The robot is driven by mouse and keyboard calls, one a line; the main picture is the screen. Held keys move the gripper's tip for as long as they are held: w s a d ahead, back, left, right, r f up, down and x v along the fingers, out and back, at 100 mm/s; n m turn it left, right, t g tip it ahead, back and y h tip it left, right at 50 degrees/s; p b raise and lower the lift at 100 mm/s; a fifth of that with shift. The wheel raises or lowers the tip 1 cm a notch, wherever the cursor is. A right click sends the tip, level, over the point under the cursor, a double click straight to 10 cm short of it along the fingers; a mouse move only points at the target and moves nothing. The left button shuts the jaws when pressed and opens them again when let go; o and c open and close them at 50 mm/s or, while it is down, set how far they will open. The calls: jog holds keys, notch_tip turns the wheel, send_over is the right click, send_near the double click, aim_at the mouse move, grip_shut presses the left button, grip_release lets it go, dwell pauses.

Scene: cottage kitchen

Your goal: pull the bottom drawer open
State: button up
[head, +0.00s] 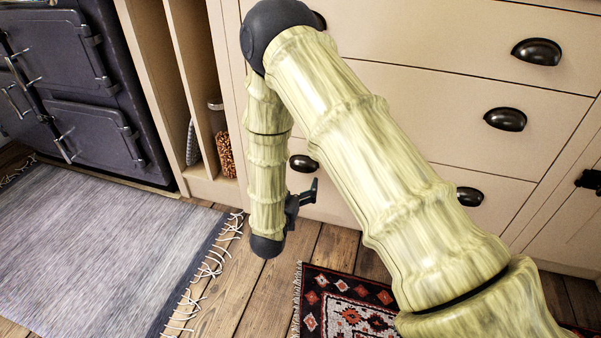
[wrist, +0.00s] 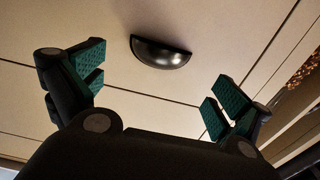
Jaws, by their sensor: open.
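The bottom drawer (head: 332,194) is shut in the cream cabinet, partly hidden behind my arm. It has two dark cup handles, the left one (head: 304,163) and the right one (head: 470,196). My gripper (head: 306,195) is low in front of the drawer, near the left handle and a little below it in the head view. In the wrist view, which looks upside down, my gripper (wrist: 155,85) is open and empty, its green-padded fingers wide apart. A dark cup handle (wrist: 160,52) shows beyond the fingertips, between the two fingers in the picture and apart from them.
Drawers above have cup handles, such as the middle one (head: 505,119). Left of them are open slots with a jar (head: 224,150), then a dark range cooker (head: 85,90). A grey rug (head: 110,245) and a patterned red rug (head: 345,305) lie on the wooden floor.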

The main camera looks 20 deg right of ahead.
aim_at(301, 169)
jog(key=shift+b+x, duration=1.25)
jog(key=shift+x, duration=1.95)
